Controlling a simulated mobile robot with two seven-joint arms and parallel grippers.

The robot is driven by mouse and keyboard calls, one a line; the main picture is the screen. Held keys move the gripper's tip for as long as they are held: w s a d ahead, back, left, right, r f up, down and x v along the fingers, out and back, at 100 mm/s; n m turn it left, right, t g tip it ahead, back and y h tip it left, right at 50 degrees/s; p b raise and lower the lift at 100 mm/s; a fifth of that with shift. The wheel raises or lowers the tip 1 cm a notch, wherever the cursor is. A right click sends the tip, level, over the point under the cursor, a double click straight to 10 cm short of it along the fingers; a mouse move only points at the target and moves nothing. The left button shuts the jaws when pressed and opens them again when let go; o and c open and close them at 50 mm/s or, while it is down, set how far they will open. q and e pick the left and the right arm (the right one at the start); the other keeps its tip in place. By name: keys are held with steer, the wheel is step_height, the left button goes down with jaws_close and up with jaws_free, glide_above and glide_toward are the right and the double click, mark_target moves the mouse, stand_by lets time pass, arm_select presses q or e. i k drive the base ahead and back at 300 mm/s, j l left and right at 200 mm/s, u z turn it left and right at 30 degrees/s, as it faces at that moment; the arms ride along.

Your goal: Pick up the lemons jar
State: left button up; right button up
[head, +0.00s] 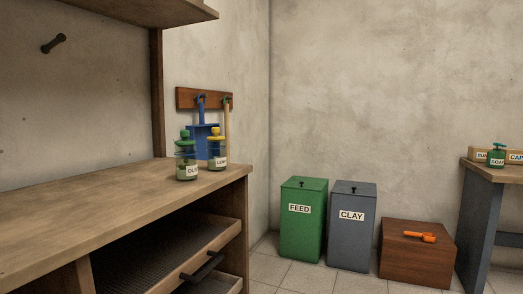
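The lemons jar (217,152) stands upright near the far right corner of the wooden bench. It is a clear jar with a yellow lid and a white label, whose lettering is only partly readable. A similar jar with a green lid, the olives jar by its partly readable label (186,157), stands close to its left and slightly nearer. Neither of my grippers shows in the head view.
The bench top (110,205) is otherwise clear. Below it a drawer (200,255) stands partly open. Blue and wooden-handled tools hang on a wall rack (186,98). A green FEED bin (303,230), a grey CLAY bin (350,235) and a brown box (415,262) stand on the floor.

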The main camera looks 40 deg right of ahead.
mark_target(216, 149)
steer(key=i+z, duration=0.15)
steer(key=z, duration=0.2)
steer(key=i+z, duration=0.15)
steer(key=z, duration=0.2)
steer(key=i+z, duration=0.15)
steer(key=z, duration=0.15)
steer(key=i+j, duration=0.1)
steer(key=l+u, duration=0.15)
steer(key=u, duration=0.25)
steer(key=l+u, duration=0.15)
steer(key=u, duration=0.3)
